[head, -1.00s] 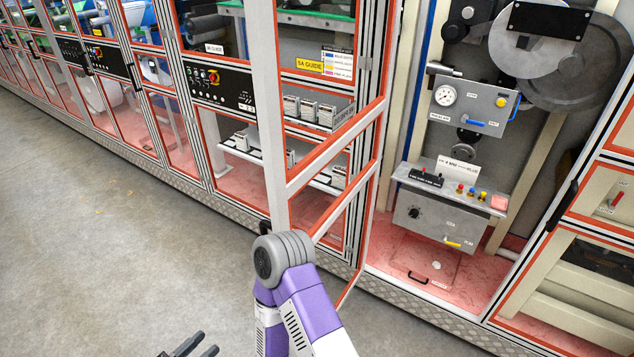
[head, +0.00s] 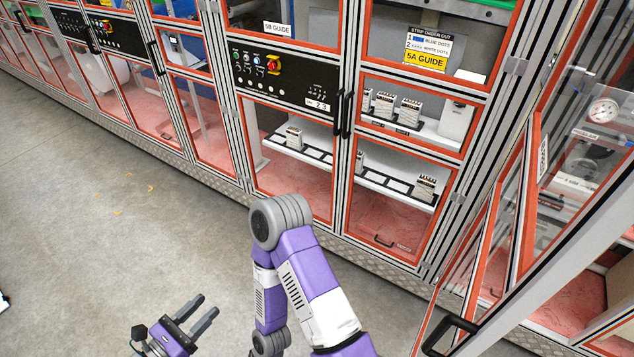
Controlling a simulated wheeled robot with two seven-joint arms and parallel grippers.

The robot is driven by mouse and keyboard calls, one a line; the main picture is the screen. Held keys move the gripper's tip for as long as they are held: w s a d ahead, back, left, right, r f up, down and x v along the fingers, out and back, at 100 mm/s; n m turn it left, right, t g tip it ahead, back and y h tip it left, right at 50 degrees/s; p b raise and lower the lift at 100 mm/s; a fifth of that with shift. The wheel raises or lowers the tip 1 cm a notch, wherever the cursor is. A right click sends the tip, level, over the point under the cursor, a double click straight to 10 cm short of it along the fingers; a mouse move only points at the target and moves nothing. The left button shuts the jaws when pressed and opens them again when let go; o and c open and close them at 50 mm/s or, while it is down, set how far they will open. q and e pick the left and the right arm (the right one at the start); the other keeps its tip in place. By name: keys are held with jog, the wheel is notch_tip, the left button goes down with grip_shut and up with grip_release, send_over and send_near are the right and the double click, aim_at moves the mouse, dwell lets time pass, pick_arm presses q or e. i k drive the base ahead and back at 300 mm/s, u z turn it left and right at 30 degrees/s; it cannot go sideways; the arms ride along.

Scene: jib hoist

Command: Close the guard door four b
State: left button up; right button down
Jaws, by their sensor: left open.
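The hinged guard door (head: 531,185) at the right of the head view stands open, out from the machine front. I take it as door four b; its label is too small to read. It has a clear panel, orange edging and a pale metal frame. Its black handle (head: 450,335) is low at the right, near the bottom edge. My left gripper (head: 208,305) is open and empty over the grey floor at the lower left, well left of the handle and touching nothing. My right gripper is not in view.
Shut guard panels (head: 290,160) with black handles and a control panel (head: 285,80) line the machine to the left of the door. The gauge unit (head: 603,110) shows through the open door. The grey floor (head: 90,240) at the left is mostly clear.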

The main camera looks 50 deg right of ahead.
aim_at(448, 328)
jog(key=i, duration=1.2)
jog(key=z, duration=2.9)
jog(key=i, duration=0.95)
jog(key=u, duration=0.05)
